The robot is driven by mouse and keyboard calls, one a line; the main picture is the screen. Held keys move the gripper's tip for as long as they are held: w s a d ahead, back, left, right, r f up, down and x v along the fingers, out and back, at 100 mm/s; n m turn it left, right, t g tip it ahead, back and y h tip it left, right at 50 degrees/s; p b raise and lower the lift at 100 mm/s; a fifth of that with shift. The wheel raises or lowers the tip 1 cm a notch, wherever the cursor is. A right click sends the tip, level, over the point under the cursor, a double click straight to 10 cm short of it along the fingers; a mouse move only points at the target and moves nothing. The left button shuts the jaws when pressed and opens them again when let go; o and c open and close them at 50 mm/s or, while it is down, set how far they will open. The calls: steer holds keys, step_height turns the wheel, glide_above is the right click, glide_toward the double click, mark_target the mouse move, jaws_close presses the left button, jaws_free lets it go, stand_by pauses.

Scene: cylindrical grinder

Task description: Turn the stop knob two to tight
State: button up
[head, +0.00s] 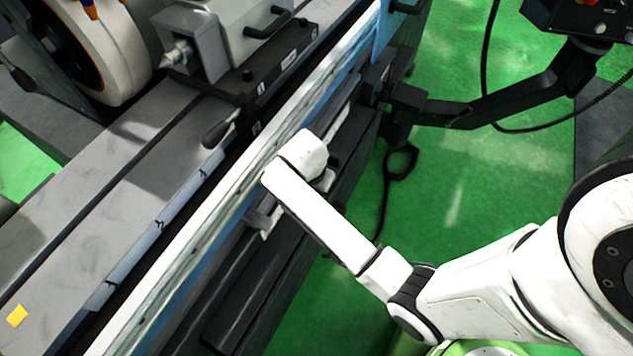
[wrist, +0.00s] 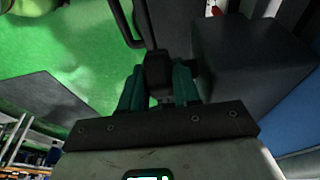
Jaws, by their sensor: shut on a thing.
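In the wrist view, my gripper (wrist: 158,88) has its two teal fingers on either side of a small dark knob (wrist: 157,70) and is shut on it. The knob looks black and blocky; its markings are not visible, so I cannot read which stop knob it is or how tight it sits. In the head view, my white arm reaches to the front side of the grinder (head: 225,220), below the long table edge. The knob and fingertips cannot be made out clearly there.
A large dark box-shaped part (wrist: 250,60) stands close on the right of the fingers in the wrist view. A black lever (head: 218,132) and the grinding wheel (head: 105,50) lie further up the machine. Green floor (head: 465,190) is open at the right.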

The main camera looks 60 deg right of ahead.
steer(key=y, duration=0.3)
steer(key=shift+w+d+p, duration=0.1)
steer(key=shift+d+p, duration=0.15)
steer(key=shift+p, duration=0.15)
steer(key=shift+d+f+y, duration=0.1)
steer(key=shift+y, duration=1.9)
steer(key=o, duration=0.7)
steer(key=shift+d, duration=0.1)
